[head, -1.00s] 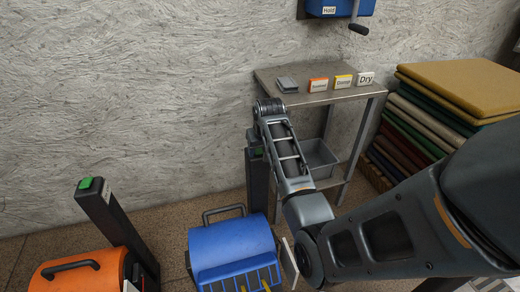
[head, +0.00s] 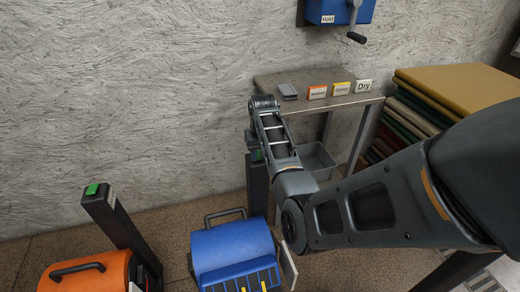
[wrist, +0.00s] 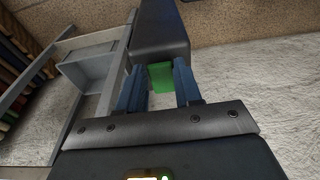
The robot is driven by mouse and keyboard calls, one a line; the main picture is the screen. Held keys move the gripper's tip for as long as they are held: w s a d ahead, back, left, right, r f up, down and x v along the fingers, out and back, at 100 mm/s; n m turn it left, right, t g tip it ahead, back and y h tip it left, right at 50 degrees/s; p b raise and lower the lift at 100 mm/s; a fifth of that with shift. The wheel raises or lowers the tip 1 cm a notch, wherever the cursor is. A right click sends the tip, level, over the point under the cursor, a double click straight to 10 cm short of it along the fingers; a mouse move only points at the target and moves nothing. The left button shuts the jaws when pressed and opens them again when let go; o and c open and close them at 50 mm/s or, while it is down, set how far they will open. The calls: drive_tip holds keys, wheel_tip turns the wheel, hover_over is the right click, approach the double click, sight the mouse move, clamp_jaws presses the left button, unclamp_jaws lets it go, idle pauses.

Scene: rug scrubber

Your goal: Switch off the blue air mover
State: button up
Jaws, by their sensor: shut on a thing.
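The blue air mover (head: 232,247) stands on the floor at the lower middle of the head view, with a grey handle and a slotted front. A dark post (head: 257,187) rises behind it. In the wrist view the post (wrist: 160,30) is topped by a green switch block (wrist: 161,77). My gripper (wrist: 160,82) has its two blue fingers on either side of this green block, shut on it.
An orange air mover (head: 90,272) stands to the left, its post topped by a green switch (head: 92,189). Right of the blue one's post is a metal table (head: 300,80) with small cards and a lower bin (head: 318,158). Stacked rugs (head: 455,78) stand at the right.

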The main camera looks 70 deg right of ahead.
sight(259, 158)
drive_tip(key=shift+w+d+r+g+y, duration=0.15)
drive_tip(key=shift+w+d+g+y, duration=0.05)
drive_tip(key=shift+g+y, duration=0.4)
drive_tip(key=o, duration=1)
drive_tip(key=shift+o, duration=0.2)
wheel_tip(259, 158, up, 8)
drive_tip(key=shift+p, duration=0.45)
drive_tip(key=shift+s+a, duration=0.1)
